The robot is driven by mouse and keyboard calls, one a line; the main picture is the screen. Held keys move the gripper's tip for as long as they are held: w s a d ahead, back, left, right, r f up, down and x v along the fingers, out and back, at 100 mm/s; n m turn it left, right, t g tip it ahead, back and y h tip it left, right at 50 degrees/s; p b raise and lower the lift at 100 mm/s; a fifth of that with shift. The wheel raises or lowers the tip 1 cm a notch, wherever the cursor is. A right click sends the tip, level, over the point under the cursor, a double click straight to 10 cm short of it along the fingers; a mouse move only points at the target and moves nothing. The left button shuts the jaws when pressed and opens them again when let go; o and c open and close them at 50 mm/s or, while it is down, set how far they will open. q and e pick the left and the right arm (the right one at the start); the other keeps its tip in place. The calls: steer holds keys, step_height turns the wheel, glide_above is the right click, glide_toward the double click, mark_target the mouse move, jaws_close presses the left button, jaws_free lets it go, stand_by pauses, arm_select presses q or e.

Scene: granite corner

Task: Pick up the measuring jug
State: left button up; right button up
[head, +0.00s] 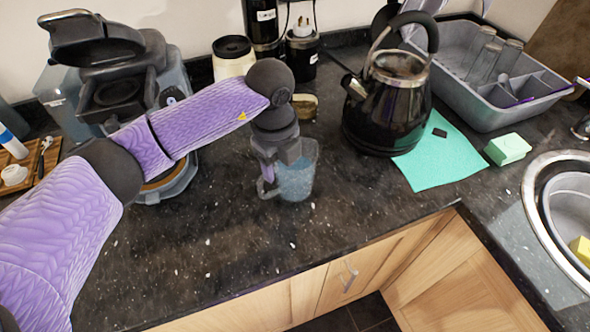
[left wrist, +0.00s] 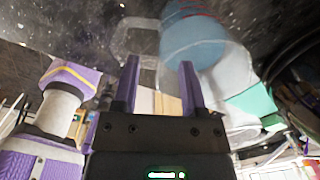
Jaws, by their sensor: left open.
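The measuring jug (head: 297,178) is clear with a bluish tint and stands on the dark granite counter, partly hidden behind my left wrist. It also shows in the left wrist view (left wrist: 195,40), with its clear loop handle (left wrist: 136,32) on the left. My left gripper (head: 268,186) is low at the jug's left side in the head view. In the left wrist view its two purple fingers (left wrist: 160,66) are apart, with the handle and jug just beyond the tips. I cannot tell whether a finger touches the jug. My right gripper is out of view.
A black kettle (head: 388,110) stands right of the jug beside a green cloth (head: 440,160) and green sponge (head: 508,149). A coffee machine (head: 110,85) is at the left, a dish rack (head: 490,75) and sink (head: 550,200) at the right. The counter in front is clear.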

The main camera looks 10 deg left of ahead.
arm_select(q)
step_height(320, 180, down, 2)
steer(key=shift+f, duration=0.15)
jaws_close()
steer(key=shift+w, duration=0.1)
stand_by(1.2)
